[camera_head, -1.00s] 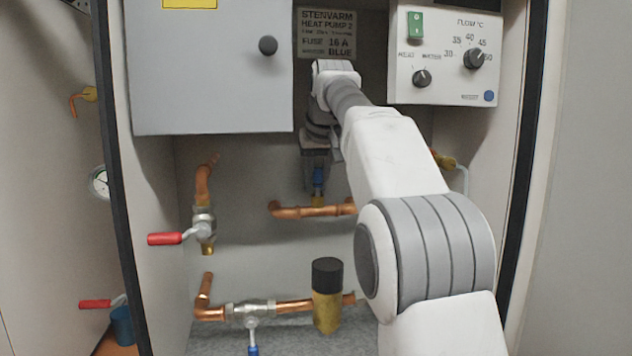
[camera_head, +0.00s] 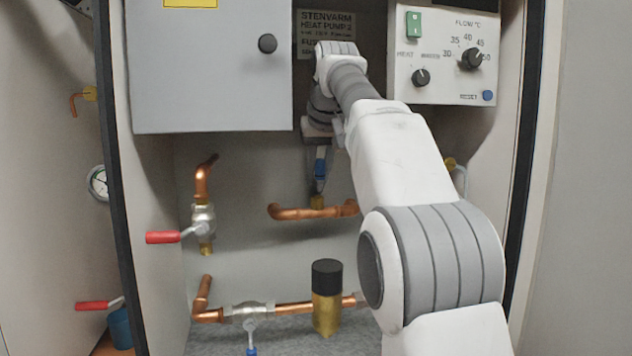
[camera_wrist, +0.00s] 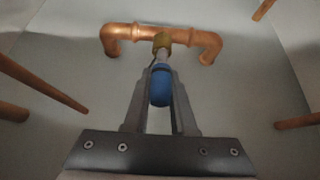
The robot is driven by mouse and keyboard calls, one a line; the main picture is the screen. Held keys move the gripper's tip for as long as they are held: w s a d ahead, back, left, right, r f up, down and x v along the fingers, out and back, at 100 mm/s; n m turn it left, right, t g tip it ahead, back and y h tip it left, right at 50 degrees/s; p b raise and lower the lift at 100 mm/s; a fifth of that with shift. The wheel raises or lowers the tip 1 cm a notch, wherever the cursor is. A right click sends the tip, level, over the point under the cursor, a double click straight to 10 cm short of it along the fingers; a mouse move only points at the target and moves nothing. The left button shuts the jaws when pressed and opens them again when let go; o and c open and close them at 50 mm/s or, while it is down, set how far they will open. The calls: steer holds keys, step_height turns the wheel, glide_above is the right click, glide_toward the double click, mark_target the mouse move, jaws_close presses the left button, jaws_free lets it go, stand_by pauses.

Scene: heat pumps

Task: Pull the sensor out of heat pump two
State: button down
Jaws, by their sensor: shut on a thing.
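The sensor is a blue-bodied piece (camera_head: 320,153) with a pale metal lower part. My gripper (camera_head: 319,172) is shut on it, pointing down, under the nameplate of heat pump 2. The wrist view shows the blue sensor (camera_wrist: 160,88) between my two grey fingers (camera_wrist: 161,72). Below the sensor is a brass fitting (camera_head: 317,201) on a bent copper pipe (camera_head: 290,212). The fitting also shows in the wrist view (camera_wrist: 162,42), in line with the sensor's metal end. I cannot tell whether the tip is still inside the fitting.
A grey box (camera_head: 210,80) hangs at upper left and a control panel (camera_head: 445,60) at upper right, close to my arm. A red-handled valve (camera_head: 178,236) is at left. Below stand a black-capped brass cylinder (camera_head: 327,298) and a blue-handled valve (camera_head: 250,315).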

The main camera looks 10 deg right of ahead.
steer(key=s+b, duration=0.7)
steer(key=s, duration=0.6)
steer(key=shift+s+f, duration=0.25)
steer(key=shift+f, duration=0.1)
stand_by(0.4)
